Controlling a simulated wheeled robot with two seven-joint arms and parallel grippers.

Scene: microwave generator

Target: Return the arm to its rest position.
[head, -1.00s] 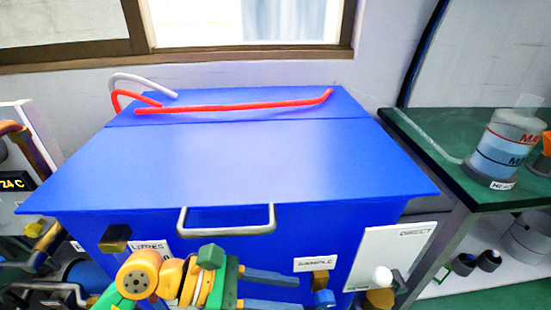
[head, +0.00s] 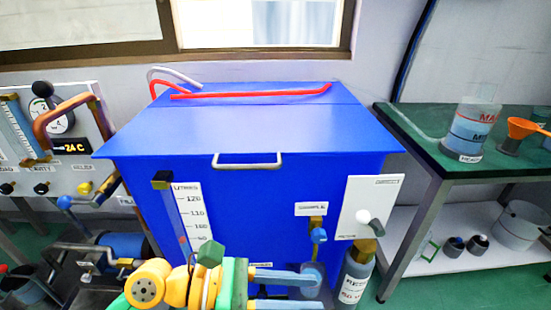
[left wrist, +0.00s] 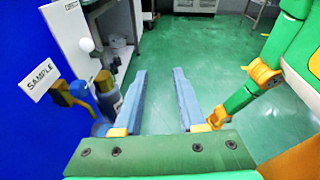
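My left arm comes in at the bottom of the head view, with yellow joints and a green wrist. Its left gripper (head: 290,289) points right, in front of the lower part of the blue tank (head: 255,135). The two blue-grey fingers are apart and nothing is between them. The left wrist view shows the same gripper (left wrist: 160,103) with its fingers spread over the green floor. Green and yellow links at the right of that view look like mine. My right gripper is not in view.
The tank's lid with its handle (head: 246,160) is shut. A sample tap (head: 318,232) and a white panel (head: 368,207) are on its front. A gauge board (head: 60,140) stands left. A green-topped table (head: 440,160) with a beaker (head: 473,130) stands right.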

